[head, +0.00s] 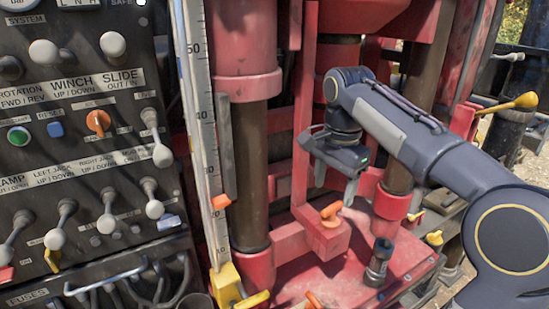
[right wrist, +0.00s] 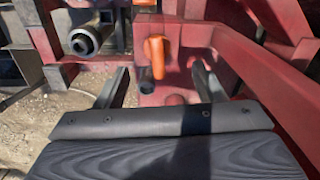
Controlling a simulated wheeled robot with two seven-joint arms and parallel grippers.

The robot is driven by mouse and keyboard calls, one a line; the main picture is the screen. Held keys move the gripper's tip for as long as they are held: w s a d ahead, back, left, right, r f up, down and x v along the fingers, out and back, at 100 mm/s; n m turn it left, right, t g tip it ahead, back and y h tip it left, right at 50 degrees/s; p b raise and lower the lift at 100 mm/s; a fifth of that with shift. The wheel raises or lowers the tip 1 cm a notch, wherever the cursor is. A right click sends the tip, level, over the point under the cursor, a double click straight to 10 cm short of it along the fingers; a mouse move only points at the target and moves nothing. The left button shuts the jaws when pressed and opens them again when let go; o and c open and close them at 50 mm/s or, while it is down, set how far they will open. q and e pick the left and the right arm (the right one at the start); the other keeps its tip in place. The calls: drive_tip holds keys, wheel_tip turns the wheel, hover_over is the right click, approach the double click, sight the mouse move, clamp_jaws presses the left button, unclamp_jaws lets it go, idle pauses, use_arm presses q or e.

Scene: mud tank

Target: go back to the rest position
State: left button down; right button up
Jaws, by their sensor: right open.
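My right gripper (head: 335,180) is in the head view, in front of the red drilling frame (head: 305,110). It points down, just above an orange handle (head: 331,213) on a red block. It is open and holds nothing. In the right wrist view the two fingers of my right gripper (right wrist: 160,88) stand apart, with the orange handle (right wrist: 155,55) showing beyond and between them. I cannot tell whether a finger touches the handle. My left gripper is not in view.
A control panel (head: 85,140) with several levers and knobs stands at the left. A white measuring scale (head: 203,130) rises beside it. A dark cylindrical fitting (head: 378,262) stands on the red base, right of the gripper. Red posts rise close behind the gripper.

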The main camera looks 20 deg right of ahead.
drive_tip(key=s+a+f+n+t+y, duration=0.4)
drive_tip(key=s+a+f+n, duration=1)
drive_tip(key=s, duration=0.4)
drive_tip(key=shift+f+t, duration=0.5)
drive_tip(key=shift+f, duration=0.4)
